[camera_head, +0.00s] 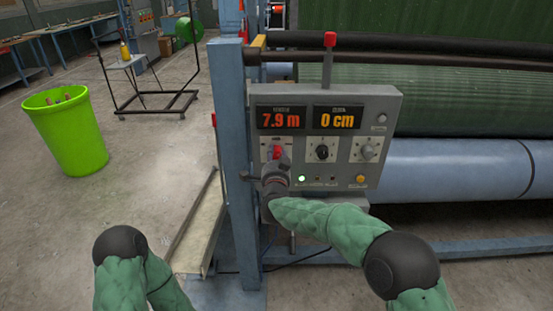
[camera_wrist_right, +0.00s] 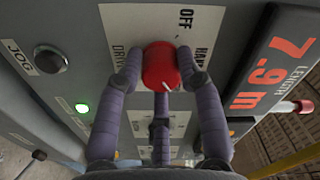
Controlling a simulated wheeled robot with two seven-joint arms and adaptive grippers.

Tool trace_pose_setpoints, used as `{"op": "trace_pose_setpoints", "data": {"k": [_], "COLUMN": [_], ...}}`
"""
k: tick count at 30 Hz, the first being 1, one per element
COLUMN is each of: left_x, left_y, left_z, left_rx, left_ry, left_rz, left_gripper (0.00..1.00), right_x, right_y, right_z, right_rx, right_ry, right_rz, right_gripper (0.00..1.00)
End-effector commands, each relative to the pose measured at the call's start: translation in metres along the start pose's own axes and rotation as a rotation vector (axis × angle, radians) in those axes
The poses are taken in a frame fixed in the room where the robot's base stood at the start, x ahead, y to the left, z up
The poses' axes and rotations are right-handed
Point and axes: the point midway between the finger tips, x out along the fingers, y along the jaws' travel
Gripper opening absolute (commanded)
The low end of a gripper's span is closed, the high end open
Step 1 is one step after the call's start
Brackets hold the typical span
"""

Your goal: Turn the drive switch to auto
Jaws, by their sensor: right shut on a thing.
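The drive switch is a red knob (camera_head: 277,152) at the left of the grey control panel (camera_head: 390,110). My right gripper (camera_head: 275,172) is at the panel, shut on this knob. In the right wrist view the red knob (camera_wrist_right: 160,66) sits between the two fingertips of my right gripper (camera_wrist_right: 159,62), one on each side. A short white mark shows on the knob's lower edge. The plate around it reads OFF and a partly covered HAND; a DRIVE label is partly behind a finger. An AUTO mark is not visible. My left gripper is out of view.
Displays read 7.9 m (camera_head: 281,118) and 0 cm (camera_head: 337,118). A black knob (camera_head: 322,152) and another knob (camera_head: 368,152) are right of the drive switch. A green lamp (camera_head: 301,179) is lit. A blue post (camera_head: 236,160) stands left of the panel; rollers lie behind it.

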Motion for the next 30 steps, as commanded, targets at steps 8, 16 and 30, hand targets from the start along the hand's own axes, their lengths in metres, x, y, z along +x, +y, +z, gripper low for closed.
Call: {"op": "trace_pose_setpoints", "data": {"k": [8,16,30], "left_x": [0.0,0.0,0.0], "left_y": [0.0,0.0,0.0], "left_z": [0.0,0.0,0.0], "left_rx": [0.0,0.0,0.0], "left_ry": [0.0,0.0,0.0], "left_rz": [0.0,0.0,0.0], "left_gripper": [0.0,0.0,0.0], "right_x": [-0.003,-0.002,-0.019], "right_y": [0.006,0.004,0.0], "right_z": [0.012,0.009,0.003], "right_rx": [-0.004,-0.003,0.0], "right_ry": [-0.022,-0.017,-0.008], "right_rz": [0.009,0.006,0.001], "right_gripper": [0.04,0.6,0.6]}}
